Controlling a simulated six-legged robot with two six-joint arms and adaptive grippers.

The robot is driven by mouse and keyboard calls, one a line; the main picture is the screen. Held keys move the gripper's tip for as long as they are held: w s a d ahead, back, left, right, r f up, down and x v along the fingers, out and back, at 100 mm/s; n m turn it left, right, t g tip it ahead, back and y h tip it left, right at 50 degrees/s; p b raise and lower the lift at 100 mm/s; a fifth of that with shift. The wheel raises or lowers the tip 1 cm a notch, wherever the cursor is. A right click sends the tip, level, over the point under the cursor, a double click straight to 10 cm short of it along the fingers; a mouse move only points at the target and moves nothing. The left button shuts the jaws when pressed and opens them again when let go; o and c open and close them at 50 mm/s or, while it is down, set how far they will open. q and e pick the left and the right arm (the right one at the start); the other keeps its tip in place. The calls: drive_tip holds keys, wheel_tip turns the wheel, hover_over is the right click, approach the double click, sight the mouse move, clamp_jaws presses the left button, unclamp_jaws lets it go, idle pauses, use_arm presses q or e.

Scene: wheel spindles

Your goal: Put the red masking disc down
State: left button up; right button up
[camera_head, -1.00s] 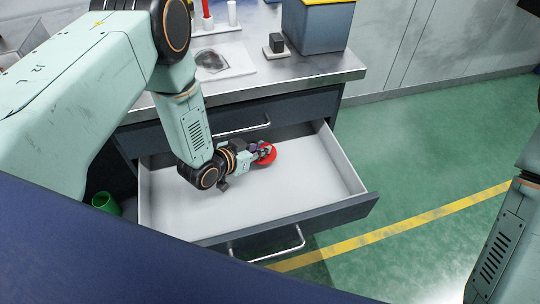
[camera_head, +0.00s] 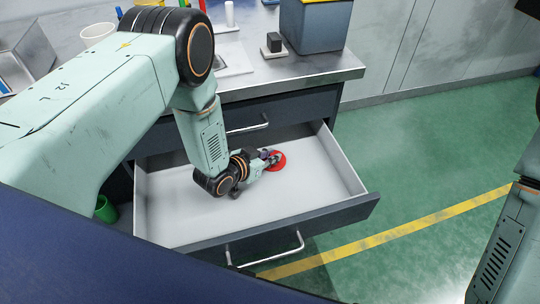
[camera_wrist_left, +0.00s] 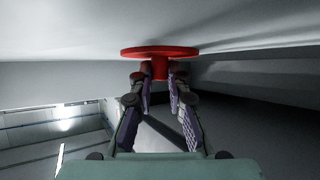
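The red masking disc (camera_head: 278,162) is inside the open drawer (camera_head: 361,178), over the white drawer floor near the back. My left gripper (camera_head: 267,157) reaches down into the drawer beside it. In the left wrist view the red disc (camera_wrist_left: 160,51) has a short red stem, and the fingertips of my left gripper (camera_wrist_left: 160,72) close on that stem from both sides. The disc lies close to the white drawer floor; I cannot tell whether it touches. Only a link of my right arm shows at the right edge; its gripper is out of view.
The drawer floor (camera_head: 300,190) around the disc is bare. A metal worktop (camera_head: 325,72) above holds a blue-grey bin (camera_head: 313,27) and a small dark block (camera_head: 274,43). A green cup-like container (camera_head: 106,209) stands left of the drawer.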

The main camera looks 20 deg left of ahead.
use_arm(q)
drive_tip(key=o, duration=0.4)
drive_tip(key=shift+d, duration=0.15)
drive_tip(key=shift+r, duration=0.15)
drive_tip(key=shift+s+r+p, duration=0.2)
drive_tip(key=shift+p, duration=0.1)
drive_tip(key=p+v, duration=0.3)
drive_tip(key=v, duration=0.8)
drive_tip(key=shift+s+a+r, duration=0.1)
drive_tip(key=shift+s+a, duration=0.15)
